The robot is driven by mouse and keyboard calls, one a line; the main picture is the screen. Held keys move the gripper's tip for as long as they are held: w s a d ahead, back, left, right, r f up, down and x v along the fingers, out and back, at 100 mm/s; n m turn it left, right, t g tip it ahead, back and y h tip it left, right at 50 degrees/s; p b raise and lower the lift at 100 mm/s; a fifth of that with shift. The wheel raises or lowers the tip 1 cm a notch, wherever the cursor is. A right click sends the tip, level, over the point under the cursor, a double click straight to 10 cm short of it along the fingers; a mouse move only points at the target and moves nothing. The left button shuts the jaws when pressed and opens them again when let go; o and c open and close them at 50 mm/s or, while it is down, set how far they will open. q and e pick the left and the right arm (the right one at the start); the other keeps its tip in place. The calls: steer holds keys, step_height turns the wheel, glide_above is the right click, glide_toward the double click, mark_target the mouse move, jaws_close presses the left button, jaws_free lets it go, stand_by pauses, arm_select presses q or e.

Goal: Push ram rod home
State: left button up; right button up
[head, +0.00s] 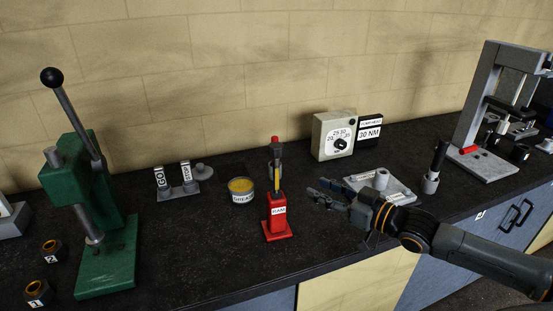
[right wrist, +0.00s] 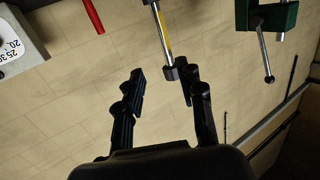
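The red ram body marked RAM (head: 279,210) stands upright on the bench in the head view. The ram rod (head: 277,178) stands up out of its top with a yellow band showing and a dark head above. In the right wrist view the rod (right wrist: 160,32) hangs in from the top edge, its dark end close to the right-hand finger; contact cannot be told. My right gripper (head: 320,190) is right of the ram, apart from it in the head view. Its fingers (right wrist: 162,82) are spread with nothing gripped. My left gripper is not in view.
A green press (head: 100,235) is farther left. A dial box (head: 334,136) stands behind, and a grey tray (head: 397,188) lies right, partly behind my gripper.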

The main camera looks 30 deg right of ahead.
mark_target(276, 159)
steer(key=shift+t+y, duration=0.4)
steer(key=shift+t, duration=0.1)
steer(key=shift+r+p+x, duration=0.25)
steer(key=shift+r+x, duration=0.25)
steer(key=shift+x, duration=1.9)
steer(key=shift+r+p+x, duration=0.25)
steer(key=shift+r+x, duration=0.25)
steer(key=shift+x, duration=1.95)
steer(key=shift+r+p+x, duration=0.25)
steer(key=shift+r+x, duration=0.25)
steer(key=shift+x, duration=1.9)
steer(key=shift+a, duration=0.1)
jaws_close()
